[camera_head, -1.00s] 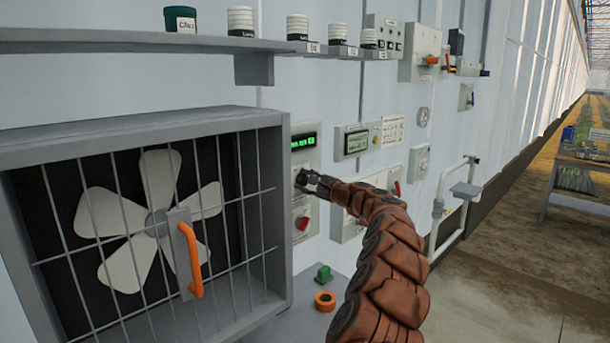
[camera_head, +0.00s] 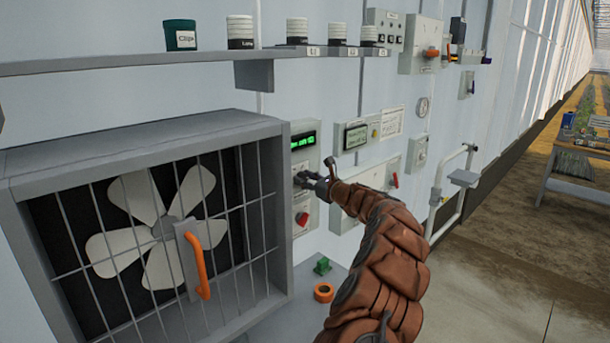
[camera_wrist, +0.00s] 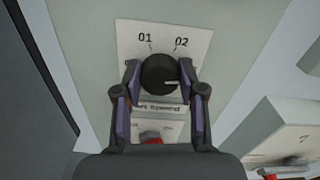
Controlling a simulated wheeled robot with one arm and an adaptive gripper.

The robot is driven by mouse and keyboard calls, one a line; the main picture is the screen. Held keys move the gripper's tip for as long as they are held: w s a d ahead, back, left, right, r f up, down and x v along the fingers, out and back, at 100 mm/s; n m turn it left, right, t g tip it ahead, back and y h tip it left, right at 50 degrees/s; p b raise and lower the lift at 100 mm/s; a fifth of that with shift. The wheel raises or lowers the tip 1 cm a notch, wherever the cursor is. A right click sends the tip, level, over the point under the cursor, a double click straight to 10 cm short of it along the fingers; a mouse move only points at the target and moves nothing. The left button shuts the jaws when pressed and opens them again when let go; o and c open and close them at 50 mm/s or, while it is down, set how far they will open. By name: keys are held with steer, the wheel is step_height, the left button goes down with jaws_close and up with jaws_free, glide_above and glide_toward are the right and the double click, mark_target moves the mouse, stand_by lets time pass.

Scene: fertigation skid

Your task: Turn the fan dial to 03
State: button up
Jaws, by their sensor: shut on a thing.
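The fan dial (camera_wrist: 159,73) is a round black knob on a pale plate with "Fan Speed" lettering below it. My gripper (camera_wrist: 160,72) is shut on the dial, one finger on its left side and one on its right. It also shows in the head view (camera_head: 303,181), at the control panel right of the fan. The dial's white mark points right, toward my right finger. The labels 01 and 02 show above the dial, at upper left and upper right. Any labels at its sides are hidden by my fingers.
A caged fan (camera_head: 160,235) with an orange handle (camera_head: 199,265) stands left of the panel. A green display (camera_head: 303,141) is above the dial, and a red knob (camera_head: 302,218) is below it. An orange ring (camera_head: 324,292) lies on the ledge beneath.

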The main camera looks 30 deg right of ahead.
steer(key=shift+m, duration=0.8)
steer(key=shift+f+p, duration=0.1)
steer(key=shift+p, duration=0.2)
steer(key=o, duration=1.2)
steer(key=shift+c, duration=0.2)
steer(key=shift+s+d, duration=0.25)
steer(key=shift+s, duration=0.3)
steer(key=v, duration=1)
steer(key=shift+s, duration=0.4)
